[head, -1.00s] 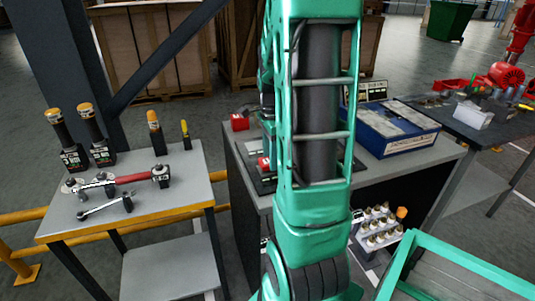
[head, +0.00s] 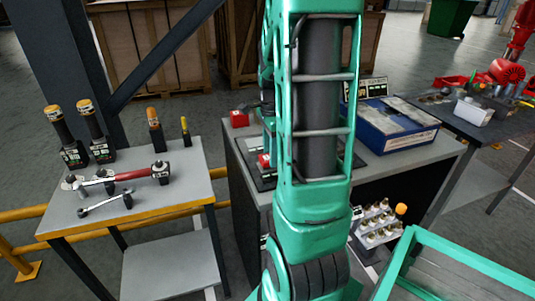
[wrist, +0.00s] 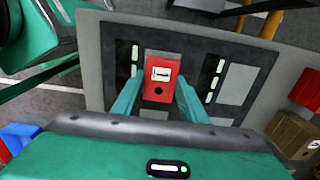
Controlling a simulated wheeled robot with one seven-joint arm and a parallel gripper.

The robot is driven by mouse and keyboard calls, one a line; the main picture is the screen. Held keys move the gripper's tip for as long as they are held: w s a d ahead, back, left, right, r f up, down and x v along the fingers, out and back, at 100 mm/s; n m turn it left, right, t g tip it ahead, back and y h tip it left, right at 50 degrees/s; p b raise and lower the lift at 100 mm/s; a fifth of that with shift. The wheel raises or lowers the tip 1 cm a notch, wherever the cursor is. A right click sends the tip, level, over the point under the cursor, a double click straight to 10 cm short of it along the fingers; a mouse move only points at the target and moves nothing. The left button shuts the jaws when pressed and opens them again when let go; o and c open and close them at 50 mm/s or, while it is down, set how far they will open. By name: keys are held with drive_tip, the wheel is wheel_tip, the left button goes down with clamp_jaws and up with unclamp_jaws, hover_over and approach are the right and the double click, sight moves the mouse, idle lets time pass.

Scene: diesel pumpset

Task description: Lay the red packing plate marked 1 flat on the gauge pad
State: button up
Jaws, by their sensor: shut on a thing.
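The red packing plate (wrist: 160,79) shows in the wrist view, with a white label bearing a dark mark and a round dark hole below it. My gripper (wrist: 157,97) is shut on it, with one teal finger on each side. Behind the plate is a dark board (wrist: 212,73) with pale green marks and light grey squares, on the grey bench top (wrist: 93,57). I cannot tell which part is the gauge pad, or whether the plate touches the board. In the head view my arm hides the gripper; part of a red piece (head: 263,160) shows beside it.
A red block (head: 239,119) sits at the bench's back left. A blue box (head: 397,128) stands on its right. A side table (head: 150,203) at left carries tools and dark holders. A rack of pale pegs (head: 377,222) is low at right.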

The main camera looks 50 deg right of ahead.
drive_tip(key=shift+f, duration=0.75)
drive_tip(key=o, duration=1.5)
wheel_tip(320, 180, up, 11)
drive_tip(key=shift+f, duration=0.1)
drive_tip(key=shift+r, duration=3)
